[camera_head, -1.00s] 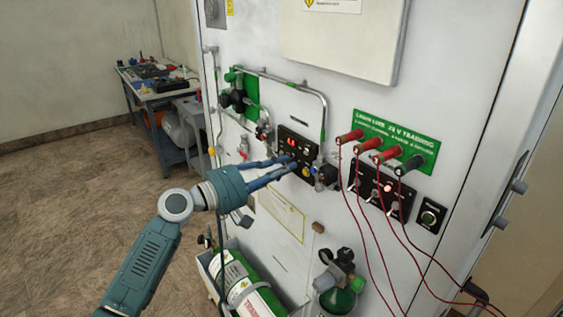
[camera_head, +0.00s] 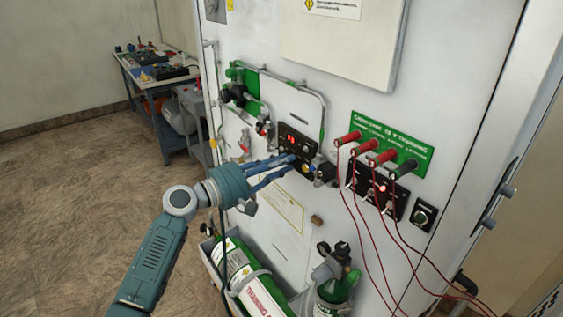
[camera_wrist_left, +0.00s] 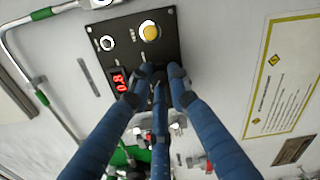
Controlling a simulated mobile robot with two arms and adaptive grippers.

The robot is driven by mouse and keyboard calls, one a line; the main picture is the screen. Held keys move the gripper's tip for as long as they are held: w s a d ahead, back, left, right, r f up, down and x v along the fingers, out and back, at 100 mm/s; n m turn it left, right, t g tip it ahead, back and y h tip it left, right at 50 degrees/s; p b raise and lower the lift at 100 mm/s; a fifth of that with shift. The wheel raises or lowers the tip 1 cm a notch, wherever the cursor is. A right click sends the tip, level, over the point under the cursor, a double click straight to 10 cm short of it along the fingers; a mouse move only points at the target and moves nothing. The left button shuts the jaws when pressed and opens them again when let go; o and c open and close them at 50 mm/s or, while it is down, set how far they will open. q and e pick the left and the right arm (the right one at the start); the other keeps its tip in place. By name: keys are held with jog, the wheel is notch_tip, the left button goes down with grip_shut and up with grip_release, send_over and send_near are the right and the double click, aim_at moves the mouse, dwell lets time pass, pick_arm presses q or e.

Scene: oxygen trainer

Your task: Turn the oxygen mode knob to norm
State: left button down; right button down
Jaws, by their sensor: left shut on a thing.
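The black oxygen control panel (camera_head: 297,141) is on the white wall, with a red display (camera_head: 291,139). In the left wrist view the panel (camera_wrist_left: 126,18) shows a yellow round knob (camera_wrist_left: 150,32), a white-ringed control (camera_wrist_left: 106,43) and the lit display (camera_wrist_left: 120,79). My left gripper (camera_head: 289,161) reaches the panel from the left. In the wrist view its blue fingertips (camera_wrist_left: 159,74) close together at the panel's edge, below the yellow knob. It is shut on a panel knob, which the fingers hide. The knob's setting cannot be read. My right gripper is not in view.
Red cables (camera_head: 361,220) hang from plugs under a green sign (camera_head: 395,135) at the right. A bent metal pipe (camera_head: 300,87) runs above the panel. A workbench (camera_head: 160,80) stands at the back left.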

pick_arm(q)
jog(key=shift+s+d+f, duration=0.1)
jog(key=shift+f, duration=0.15)
jog(key=c, duration=1.7)
grip_release()
jog(key=shift+o, duration=0.4)
jog(key=shift+r, duration=0.15)
jog(key=v, duration=1.2)
